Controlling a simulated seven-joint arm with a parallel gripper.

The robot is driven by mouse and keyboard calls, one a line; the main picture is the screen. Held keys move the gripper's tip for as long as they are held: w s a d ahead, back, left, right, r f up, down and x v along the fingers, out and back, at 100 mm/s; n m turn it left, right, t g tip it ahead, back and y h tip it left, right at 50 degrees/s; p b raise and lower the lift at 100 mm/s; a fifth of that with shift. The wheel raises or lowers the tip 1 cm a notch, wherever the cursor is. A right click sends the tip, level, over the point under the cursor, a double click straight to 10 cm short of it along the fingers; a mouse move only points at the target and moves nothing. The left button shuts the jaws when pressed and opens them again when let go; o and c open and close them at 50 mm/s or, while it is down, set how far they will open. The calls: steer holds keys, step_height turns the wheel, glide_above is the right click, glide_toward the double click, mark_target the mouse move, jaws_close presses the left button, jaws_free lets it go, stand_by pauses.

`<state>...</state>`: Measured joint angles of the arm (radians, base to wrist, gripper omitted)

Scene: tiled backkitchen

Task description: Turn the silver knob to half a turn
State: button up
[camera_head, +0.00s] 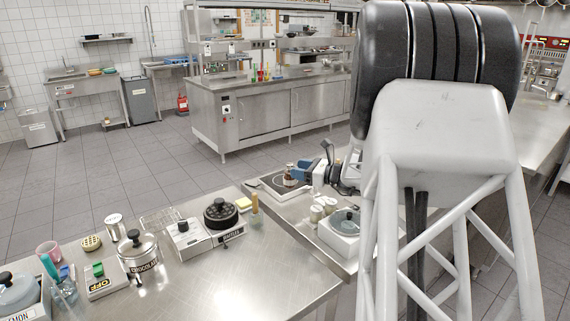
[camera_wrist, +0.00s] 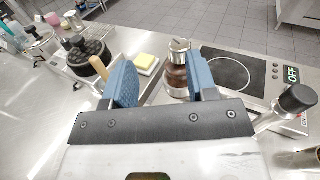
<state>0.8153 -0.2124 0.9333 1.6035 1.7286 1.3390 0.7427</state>
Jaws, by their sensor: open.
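A brown jar-like body (camera_wrist: 177,79) has a silver knob-like top (camera_wrist: 180,46). It stands upright in the wrist view, just beyond and partly behind the right blue finger. In the head view the brown body and silver top (camera_head: 289,172) are small, left of my gripper (camera_head: 325,168). My gripper (camera_wrist: 160,66) is open in the wrist view, with two blue fingers spread wide. Nothing is held between them. The silver top shows between the fingers, nearer the right one, and no contact is visible. The lower part of the brown body is partly hidden.
A black hob (camera_wrist: 232,72) with an OFF display (camera_wrist: 292,74) lies to the right. A black-ended rod (camera_wrist: 297,98) sticks up at right. A yellow sponge (camera_wrist: 147,62) and a waffle maker (camera_wrist: 88,55) are left. The front counter (camera_head: 235,283) has clear room.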

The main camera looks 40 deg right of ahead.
steer(key=shift+d+m+t, duration=0.4)
steer(key=shift+d+m, duration=0.2)
steer(key=shift+d, duration=0.55)
steer(key=shift+x, duration=3.85)
steer(key=shift+f, duration=0.1)
steer(key=shift+c, duration=0.2)
steer(key=c, duration=0.9)
steer(key=shift+m+h, duration=0.4)
steer(key=shift+h, duration=0.3)
